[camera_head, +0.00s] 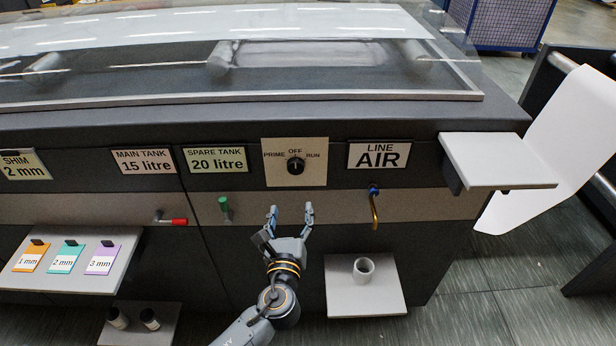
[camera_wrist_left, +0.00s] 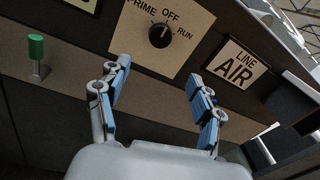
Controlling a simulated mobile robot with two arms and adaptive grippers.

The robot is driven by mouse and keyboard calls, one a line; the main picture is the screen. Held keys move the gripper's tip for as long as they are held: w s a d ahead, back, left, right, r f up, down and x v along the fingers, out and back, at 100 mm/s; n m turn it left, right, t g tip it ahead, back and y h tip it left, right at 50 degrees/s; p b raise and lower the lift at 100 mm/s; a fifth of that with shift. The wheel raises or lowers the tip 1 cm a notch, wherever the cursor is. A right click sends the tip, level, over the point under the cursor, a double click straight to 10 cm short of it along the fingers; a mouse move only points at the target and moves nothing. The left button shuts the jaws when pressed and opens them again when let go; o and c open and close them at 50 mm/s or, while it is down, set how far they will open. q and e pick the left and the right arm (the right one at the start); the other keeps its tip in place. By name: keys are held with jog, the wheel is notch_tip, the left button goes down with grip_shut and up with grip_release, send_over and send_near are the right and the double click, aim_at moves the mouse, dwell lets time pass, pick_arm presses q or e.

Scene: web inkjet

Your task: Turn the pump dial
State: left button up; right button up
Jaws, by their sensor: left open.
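The pump dial (camera_head: 296,165) is a round black knob on a cream plate (camera_head: 312,178) marked PRIME, OFF and RUN. Its pointer appears to stand up toward OFF. The dial also shows in the left wrist view (camera_wrist_left: 160,36), beyond the fingertips and between them. My left gripper (camera_head: 290,210) is open and empty, below the dial and apart from it. Its two blue-padded fingers (camera_wrist_left: 160,88) point up toward the plate in the wrist view. My right gripper is not in view.
A green-handled lever (camera_head: 225,206) stands left of my gripper, and a red-handled lever (camera_head: 178,221) is farther left. A grey ledge (camera_head: 495,160) juts out at right.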

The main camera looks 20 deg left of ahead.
pick_arm(q)
jog(key=p, duration=0.1)
send_near(295, 170)
jog(key=p+x, duration=0.1)
jog(key=x, duration=0.8)
jog(key=shift+w, duration=0.15)
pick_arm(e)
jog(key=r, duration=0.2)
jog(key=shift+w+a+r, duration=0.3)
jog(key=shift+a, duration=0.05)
